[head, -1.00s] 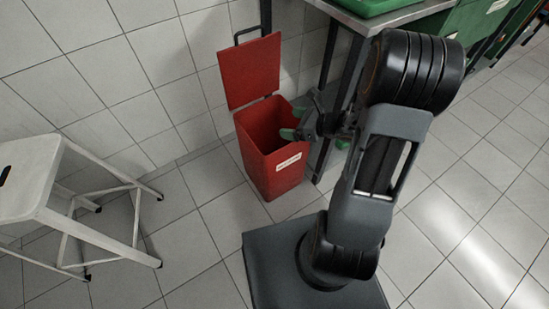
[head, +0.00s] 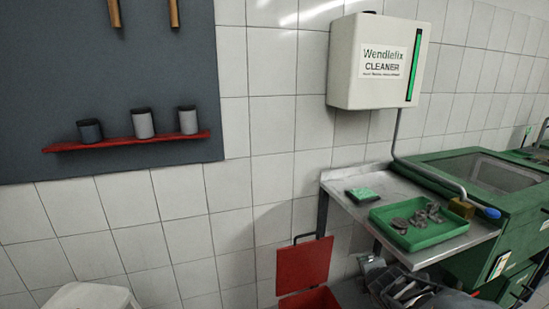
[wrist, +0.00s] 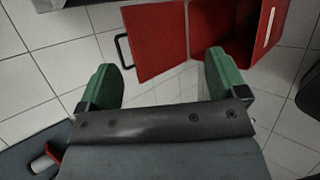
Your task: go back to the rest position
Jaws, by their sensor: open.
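My gripper (wrist: 163,78) shows in the wrist view with its two green fingertips wide apart and nothing between them. Beyond the fingers are the raised red lid (wrist: 153,42) and the open body of a red bin (wrist: 235,30). The fingers appear apart from the bin. In the head view the red bin (head: 309,300) is cut off by the bottom edge, with its lid (head: 304,265) up.
A metal side table (head: 345,183) holds a green tray (head: 419,222) of grey parts and a small green item (head: 362,195). A green washer (head: 470,187) stands at right, under a white cleaner box (head: 374,60). A red shelf (head: 127,142) holds cups; a white stool top (head: 88,296) shows below.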

